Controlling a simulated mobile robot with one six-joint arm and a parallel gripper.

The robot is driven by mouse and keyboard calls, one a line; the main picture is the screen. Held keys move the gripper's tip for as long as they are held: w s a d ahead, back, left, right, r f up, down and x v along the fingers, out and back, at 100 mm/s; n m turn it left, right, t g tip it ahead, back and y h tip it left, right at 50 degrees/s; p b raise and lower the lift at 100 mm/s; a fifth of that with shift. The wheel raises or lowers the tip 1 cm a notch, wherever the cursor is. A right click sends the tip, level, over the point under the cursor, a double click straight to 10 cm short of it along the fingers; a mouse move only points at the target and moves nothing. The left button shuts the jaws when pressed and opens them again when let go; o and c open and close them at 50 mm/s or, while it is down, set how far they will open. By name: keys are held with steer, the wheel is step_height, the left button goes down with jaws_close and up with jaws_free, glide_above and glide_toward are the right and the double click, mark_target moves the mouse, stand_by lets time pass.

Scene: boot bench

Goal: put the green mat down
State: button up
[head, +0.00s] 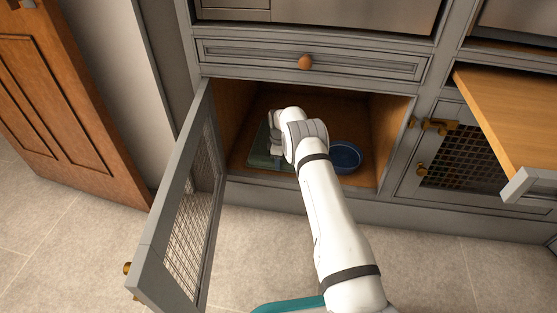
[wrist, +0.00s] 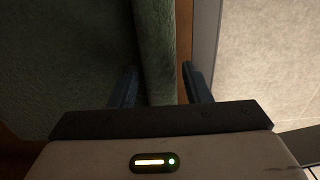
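The green mat (head: 259,158) lies inside the open lower cabinet, on the left part of its floor. My gripper (head: 274,142) reaches into the cabinet over the mat's right part, and my arm hides some of the mat. In the wrist view the mat (wrist: 65,55) fills the left side, with a thick, lighter edge running between my two dark fingers. My gripper (wrist: 160,85) stands open astride this edge. A narrow gap shows between the edge and the right finger. Contact at the left finger cannot be told.
A blue bowl (head: 345,157) stands right of my gripper on the cabinet floor. The mesh door (head: 190,215) stands open at the left. A drawer (head: 310,60) is above the opening. A wooden board (head: 515,110) juts out at the right. The tiled floor in front is mostly clear.

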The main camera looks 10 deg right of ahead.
steer(key=shift+o, duration=1.2)
